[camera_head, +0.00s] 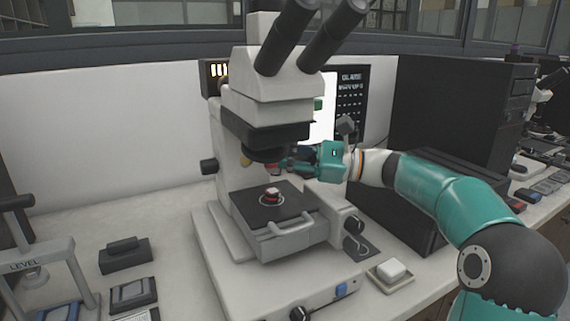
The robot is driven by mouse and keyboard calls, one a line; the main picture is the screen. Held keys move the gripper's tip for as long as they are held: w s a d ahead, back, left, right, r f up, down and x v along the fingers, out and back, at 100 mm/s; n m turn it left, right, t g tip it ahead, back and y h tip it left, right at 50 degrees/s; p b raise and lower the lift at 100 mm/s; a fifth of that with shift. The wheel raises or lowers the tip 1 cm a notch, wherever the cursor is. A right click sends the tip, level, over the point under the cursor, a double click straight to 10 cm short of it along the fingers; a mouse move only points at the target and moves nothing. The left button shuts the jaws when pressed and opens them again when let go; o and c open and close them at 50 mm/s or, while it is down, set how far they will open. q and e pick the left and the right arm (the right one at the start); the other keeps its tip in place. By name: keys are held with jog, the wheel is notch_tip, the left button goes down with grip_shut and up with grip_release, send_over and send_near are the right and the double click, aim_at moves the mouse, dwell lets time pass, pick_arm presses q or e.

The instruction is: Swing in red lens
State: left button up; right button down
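The microscope (280,90) stands in the middle of the bench. Its dark round nosepiece (262,155) sits under the head, and a yellowish part (245,160) shows at its left. A small red and white round sample (272,194) sits on the dark stage (248,208). My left gripper is out of view.
A black computer tower (465,105) and a low black box (400,215) stand right of the microscope. A small dish with a white block (391,270) lies at the front right. A levelling press (40,250) and dark trays (133,292) are at the left.

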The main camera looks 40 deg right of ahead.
jog(key=shift+a+f, duration=0.15)
jog(key=shift+f, duration=0.05)
jog(key=c, duration=1.4)
grip_release()
jog(key=shift+o, duration=0.7)
jog(key=shift+s, duration=0.15)
jog(key=shift+r, duration=0.1)
jog(key=v, duration=1.1)
jog(key=shift+s, duration=0.4)
jog(key=shift+s+d, duration=0.1)
jog(key=shift+d, duration=0.15)
